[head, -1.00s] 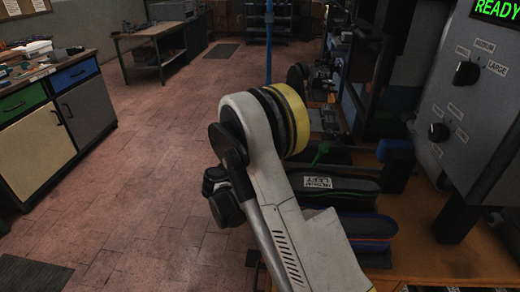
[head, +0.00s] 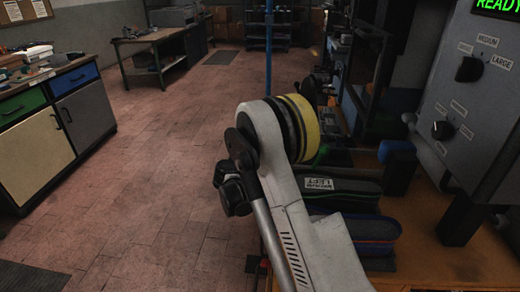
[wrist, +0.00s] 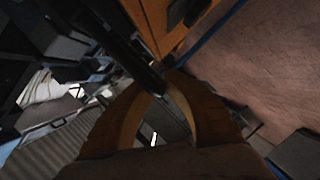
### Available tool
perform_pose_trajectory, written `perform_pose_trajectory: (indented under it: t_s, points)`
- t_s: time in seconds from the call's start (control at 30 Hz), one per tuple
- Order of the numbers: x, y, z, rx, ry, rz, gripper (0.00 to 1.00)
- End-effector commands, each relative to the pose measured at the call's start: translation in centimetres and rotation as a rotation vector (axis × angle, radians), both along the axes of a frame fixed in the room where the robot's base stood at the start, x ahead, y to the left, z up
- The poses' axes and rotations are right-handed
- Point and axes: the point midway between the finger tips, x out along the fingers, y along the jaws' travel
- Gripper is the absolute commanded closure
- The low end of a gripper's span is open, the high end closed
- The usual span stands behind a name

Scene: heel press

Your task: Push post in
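My gripper (wrist: 158,88) shows in the wrist view as two curved orange-brown fingers. Their tips converge beside a dark bar (wrist: 122,48), and I cannot tell whether they touch or hold it. In the head view my arm hides the gripper. I cannot tell for sure which part is the post. A blue-ended black piece (head: 397,151) stands on the orange bench at the right. A green part (head: 322,154) shows beside my arm, partly hidden by it.
A grey control box (head: 465,110) with dials and a READY sign stands at the right. Insoles or shoe forms, one labelled LEFT (head: 340,185), lie on the orange bench (head: 440,265). A cabinet (head: 90,115) stands at the left. The floor (head: 140,190) between is clear.

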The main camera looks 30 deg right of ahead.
Motion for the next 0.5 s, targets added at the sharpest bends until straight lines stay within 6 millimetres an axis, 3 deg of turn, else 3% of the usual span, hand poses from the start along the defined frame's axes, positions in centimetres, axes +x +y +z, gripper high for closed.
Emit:
perform_pose_trajectory:
  t_s: [0.17,0.5]
  points:
    - [-0.1,-0.2,0.0,0.000,0.000,-0.001,1.00]
    - [-2.4,-3.5,0.0,0.001,0.000,-0.003,1.00]
